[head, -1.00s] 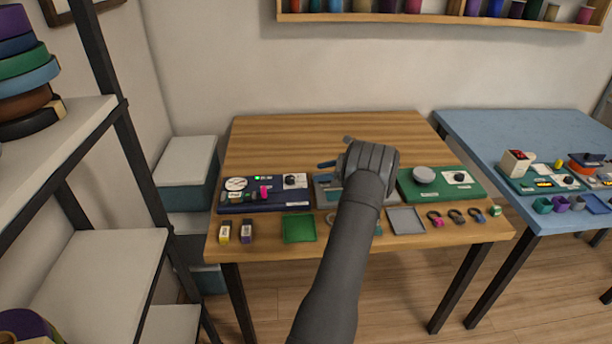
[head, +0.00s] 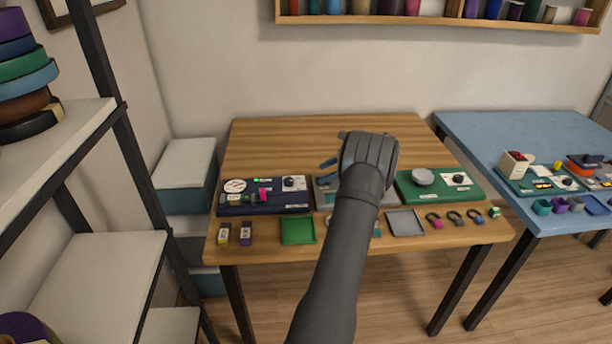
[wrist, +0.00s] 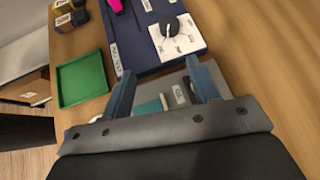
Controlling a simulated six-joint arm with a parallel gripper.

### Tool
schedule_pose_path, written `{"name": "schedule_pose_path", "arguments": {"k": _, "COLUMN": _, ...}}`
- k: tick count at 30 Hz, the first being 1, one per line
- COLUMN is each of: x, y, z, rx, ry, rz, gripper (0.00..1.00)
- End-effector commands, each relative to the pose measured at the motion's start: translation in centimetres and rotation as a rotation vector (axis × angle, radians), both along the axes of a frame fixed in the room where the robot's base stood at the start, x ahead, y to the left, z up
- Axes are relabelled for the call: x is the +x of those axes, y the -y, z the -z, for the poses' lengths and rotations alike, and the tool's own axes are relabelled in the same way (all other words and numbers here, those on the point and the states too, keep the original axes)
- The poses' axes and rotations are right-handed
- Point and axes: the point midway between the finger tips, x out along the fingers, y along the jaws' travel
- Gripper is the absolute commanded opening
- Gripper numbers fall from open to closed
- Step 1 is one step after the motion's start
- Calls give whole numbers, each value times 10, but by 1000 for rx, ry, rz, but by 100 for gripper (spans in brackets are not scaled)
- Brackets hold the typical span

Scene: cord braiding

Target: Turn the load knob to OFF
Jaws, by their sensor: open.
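A black knob (head: 290,183) with a white pointer line sits on a white marked plate at the right end of a dark blue panel (head: 235,207). The knob (wrist: 168,27) shows at the top of the wrist view, with its pointer toward the lower part of the plate; the labels are too small to read. A second black knob (head: 460,178) sits on a green panel (head: 415,193); I cannot tell by label which is the load knob. My gripper (wrist: 161,66) is open and empty, its fingers over a grey panel and short of the blue panel's knob, not touching it.
A green tray (head: 298,230) and a grey tray (head: 405,222) lie along the table's front. Two small yellow and purple blocks stand at the left, and several ring-shaped clips (head: 454,219) at the right. The table's back half (head: 290,140) is clear.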

Motion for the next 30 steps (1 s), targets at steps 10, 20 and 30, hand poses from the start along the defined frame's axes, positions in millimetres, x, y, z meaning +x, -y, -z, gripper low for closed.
{"name": "schedule_pose_path", "arguments": {"k": 10, "x": -15, "y": -97, "z": -35, "rx": -756, "ry": 313, "rz": -568, "gripper": 56}}
{"name": "schedule_pose_path", "arguments": {"k": 20, "x": -19, "y": -144, "z": -98, "rx": -1231, "ry": 626, "rz": -1065, "gripper": 56}}
{"name": "schedule_pose_path", "arguments": {"k": 30, "x": -11, "y": -146, "z": -85, "rx": -1289, "ry": 666, "rz": -1139, "gripper": 56}}
